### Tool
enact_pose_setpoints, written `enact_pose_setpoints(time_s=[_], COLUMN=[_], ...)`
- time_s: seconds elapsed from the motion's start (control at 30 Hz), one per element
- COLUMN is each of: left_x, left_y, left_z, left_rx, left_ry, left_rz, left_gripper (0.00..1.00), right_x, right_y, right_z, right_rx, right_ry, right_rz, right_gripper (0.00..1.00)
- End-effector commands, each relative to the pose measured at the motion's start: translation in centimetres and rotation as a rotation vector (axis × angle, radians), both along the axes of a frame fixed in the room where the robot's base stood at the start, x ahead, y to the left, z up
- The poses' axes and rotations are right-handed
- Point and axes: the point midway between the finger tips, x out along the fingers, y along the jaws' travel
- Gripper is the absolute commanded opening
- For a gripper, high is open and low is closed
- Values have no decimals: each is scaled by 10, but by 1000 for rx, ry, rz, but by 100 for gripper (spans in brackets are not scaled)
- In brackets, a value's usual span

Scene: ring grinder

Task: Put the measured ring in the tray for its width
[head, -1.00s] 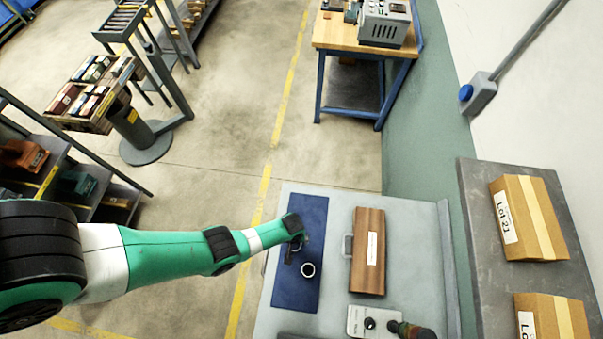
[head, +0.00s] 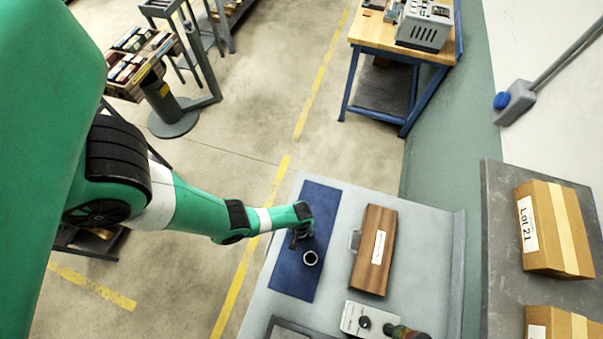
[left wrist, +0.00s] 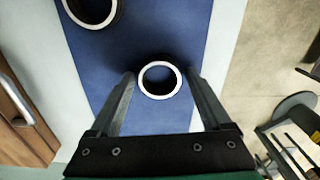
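My left gripper (head: 299,238) is low over the blue mat (head: 293,284). In the left wrist view the gripper (left wrist: 160,76) is open, with a finger on each side of a pale-rimmed ring (left wrist: 160,94). The ring lies flat on the mat, and I cannot tell whether the fingers touch it. A second, larger-looking ring (left wrist: 92,22) lies nearby on the mat. That second ring also shows in the head view (head: 311,266), while the gripper hides the first one there. My right gripper is out of view.
A wooden case (head: 372,260) with a label lies right of the mat. A grey device with a knob (head: 352,318) and a dark tray-like edge (head: 290,322) are at the front. Lot boxes (head: 556,228) stand on a shelf at right. Bare bench shows between mat and case.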

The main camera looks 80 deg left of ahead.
Motion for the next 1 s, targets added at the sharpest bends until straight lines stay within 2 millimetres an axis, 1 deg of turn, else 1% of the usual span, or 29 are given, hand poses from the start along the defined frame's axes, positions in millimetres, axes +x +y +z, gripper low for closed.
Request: enact_pose_setpoints(time_s=[0.03,0.07,0.1,0.37,0.4,0.47,0.77,1.0], left_x=[0,0,0,0,0,0,0,0], left_y=[0,0,0,0,0,0,0,0], left_z=[0,0,0,0,0,0,3,18], left_rx=[0,0,0,0,0,0,0,0], left_ry=[0,0,0,0,0,0,0,0], left_rz=[0,0,0,0,0,0,0,-1], left_gripper=[71,66,58,12,4,0,0,0], right_x=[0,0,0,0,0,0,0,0], right_y=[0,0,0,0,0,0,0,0], right_z=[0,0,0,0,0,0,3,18], right_rx=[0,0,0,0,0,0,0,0], right_ry=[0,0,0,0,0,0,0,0], right_rz=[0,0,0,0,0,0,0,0], right_gripper=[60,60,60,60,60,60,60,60])
